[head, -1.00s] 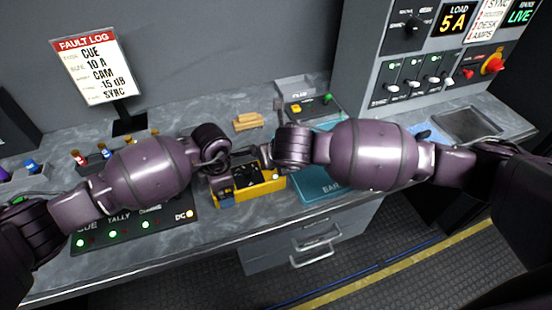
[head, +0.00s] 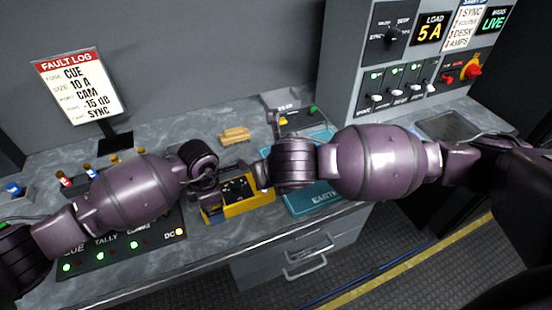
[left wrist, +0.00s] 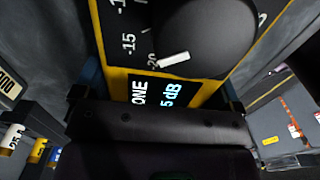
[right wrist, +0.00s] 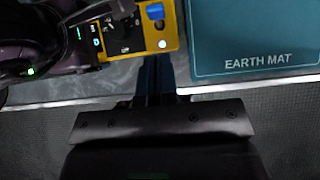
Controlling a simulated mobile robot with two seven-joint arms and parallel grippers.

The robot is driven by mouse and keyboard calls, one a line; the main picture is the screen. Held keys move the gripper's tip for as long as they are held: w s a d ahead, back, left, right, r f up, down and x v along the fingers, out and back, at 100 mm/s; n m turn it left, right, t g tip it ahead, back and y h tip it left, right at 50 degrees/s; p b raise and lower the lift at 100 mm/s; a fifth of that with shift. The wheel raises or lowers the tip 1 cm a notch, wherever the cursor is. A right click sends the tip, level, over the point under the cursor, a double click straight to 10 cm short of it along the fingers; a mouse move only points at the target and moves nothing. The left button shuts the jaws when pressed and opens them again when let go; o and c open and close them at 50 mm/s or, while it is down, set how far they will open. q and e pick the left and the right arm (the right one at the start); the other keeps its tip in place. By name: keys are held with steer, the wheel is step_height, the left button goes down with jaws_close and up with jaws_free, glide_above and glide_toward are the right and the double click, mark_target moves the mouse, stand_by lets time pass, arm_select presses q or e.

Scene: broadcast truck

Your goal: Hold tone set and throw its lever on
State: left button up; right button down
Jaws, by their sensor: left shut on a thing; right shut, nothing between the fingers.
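The tone set (head: 262,205) is a yellow box with a black top, near the front of the bench. My left gripper (head: 212,203) is shut on its left end. The left wrist view shows the tone set's large knob (left wrist: 205,30), its pointer near the -15 and -20 marks, and a lit display (left wrist: 160,93) with "dB" text. In the right wrist view a blue lever or switch cap (right wrist: 155,12) shows at the yellow end. My right gripper (right wrist: 158,75) is shut and empty, its tips just off that end; I cannot tell whether they touch.
A teal earth mat (head: 318,203) lies right of the tone set. A panel with green lights (head: 150,240) is at front left. A wooden block (head: 236,135) and a small switch box (head: 300,117) stand behind. The fault log sign (head: 85,85) is at back left.

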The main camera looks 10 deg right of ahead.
steer(key=w+a+r+v, duration=0.1)
steer(key=v, duration=0.6)
steer(key=shift+d+r, duration=0.35)
steer(key=shift+d, duration=0.05)
steer(key=shift+s, duration=0.1)
arm_select(q)
steer(key=o, duration=0.8)
steer(key=shift+r, duration=0.15)
